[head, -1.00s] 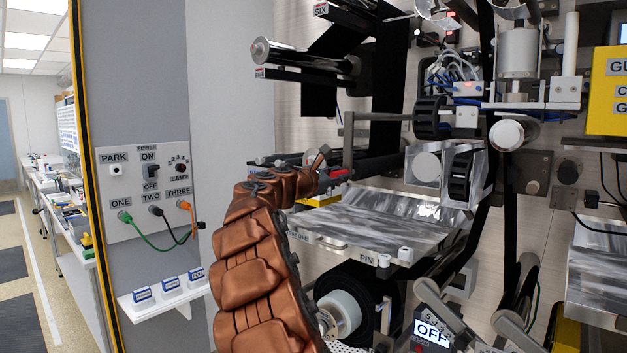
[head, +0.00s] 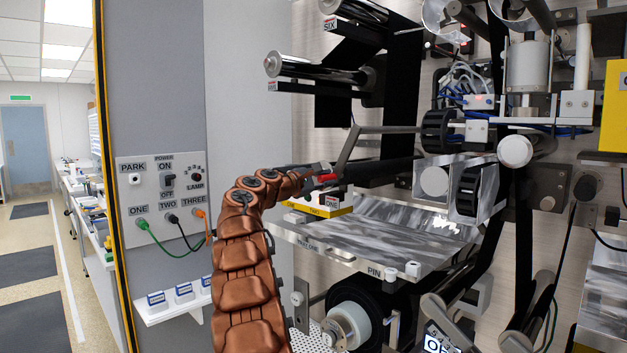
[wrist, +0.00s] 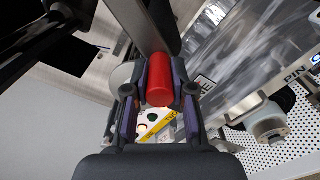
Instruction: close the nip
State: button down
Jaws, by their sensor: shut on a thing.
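The nip lever is a grey bar (head: 346,150) with a red grip (head: 327,178) at its lower end. The bar leans, its lower end to the left, and joins a grey rod (head: 390,129) running right toward a black ridged roller (head: 437,131). My gripper (head: 324,174) is at the red grip. In the wrist view my gripper (wrist: 161,82) has its two purple-padded fingers on either side of the red grip (wrist: 160,72), shut on it, with the grey bar (wrist: 138,24) rising beyond. Whether the rollers touch cannot be told.
A silver web table (head: 400,225) with a PIN label lies below and right of the gripper. A yellow-based block (head: 325,206) sits close under it. A switch panel (head: 165,195) with cables is at left. Black web and rollers (head: 325,72) are above.

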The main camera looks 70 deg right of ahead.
jog(key=shift+w+r, duration=0.15)
jog(key=shift+r, duration=0.1)
dwell(0.3)
jog(key=c, duration=1)
grip_release()
jog(key=shift+f, duration=0.1)
jog(key=shift+o, duration=0.2)
jog(key=shift+d, duration=0.1)
jog(key=v, duration=1.2)
